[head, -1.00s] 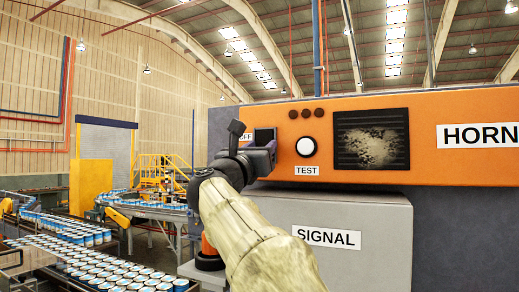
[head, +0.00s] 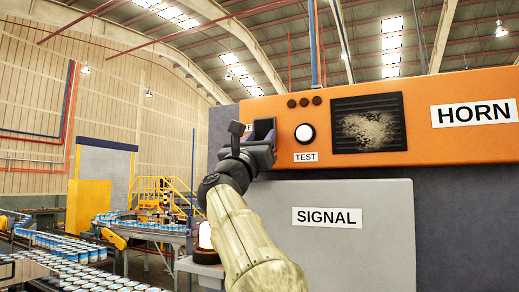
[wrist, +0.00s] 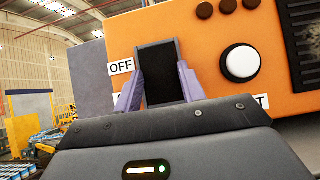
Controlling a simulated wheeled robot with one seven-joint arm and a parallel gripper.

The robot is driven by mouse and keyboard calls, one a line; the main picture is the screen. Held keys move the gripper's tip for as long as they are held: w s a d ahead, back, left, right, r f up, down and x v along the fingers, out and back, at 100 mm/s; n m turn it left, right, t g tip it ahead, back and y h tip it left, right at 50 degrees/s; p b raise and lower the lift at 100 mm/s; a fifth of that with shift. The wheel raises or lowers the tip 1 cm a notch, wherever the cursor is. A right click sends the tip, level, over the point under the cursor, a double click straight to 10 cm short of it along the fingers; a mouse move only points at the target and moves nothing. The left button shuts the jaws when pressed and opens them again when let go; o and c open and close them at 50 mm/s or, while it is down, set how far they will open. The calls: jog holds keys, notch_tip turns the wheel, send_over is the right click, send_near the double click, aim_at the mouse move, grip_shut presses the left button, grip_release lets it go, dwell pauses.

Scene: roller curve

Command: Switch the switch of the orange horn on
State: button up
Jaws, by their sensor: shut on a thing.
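The orange horn panel (head: 440,140) carries the label HORN (head: 473,113). Its dark switch (head: 264,126) sits at the panel's left end, and it also shows in the wrist view (wrist: 162,75). The OFF label (wrist: 121,67) is beside the switch's upper left. A second label at its lower left is almost hidden behind my gripper. My gripper (wrist: 159,88) has one pale purple finger on each side of the switch and is shut on it. In the head view my gripper (head: 262,142) hides the switch's lower part.
A round white TEST button (head: 305,133) and a dark grille (head: 368,123) are right of the switch. A grey SIGNAL box (head: 370,205) juts out below the panel. Conveyors with cans (head: 70,250) run at the left.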

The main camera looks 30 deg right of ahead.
jog(key=shift+s, duration=0.1)
jog(key=o, duration=1)
jog(key=shift+f, duration=0.1)
jog(key=shift+s+a+f+b, duration=0.2)
jog(key=shift+a+f+b, duration=0.15)
jog(key=shift+f+b, duration=0.15)
jog(key=b+v, duration=1.1)
jog(key=v, duration=0.5)
jog(key=shift+s+r, duration=0.1)
jog(key=shift+r, duration=0.05)
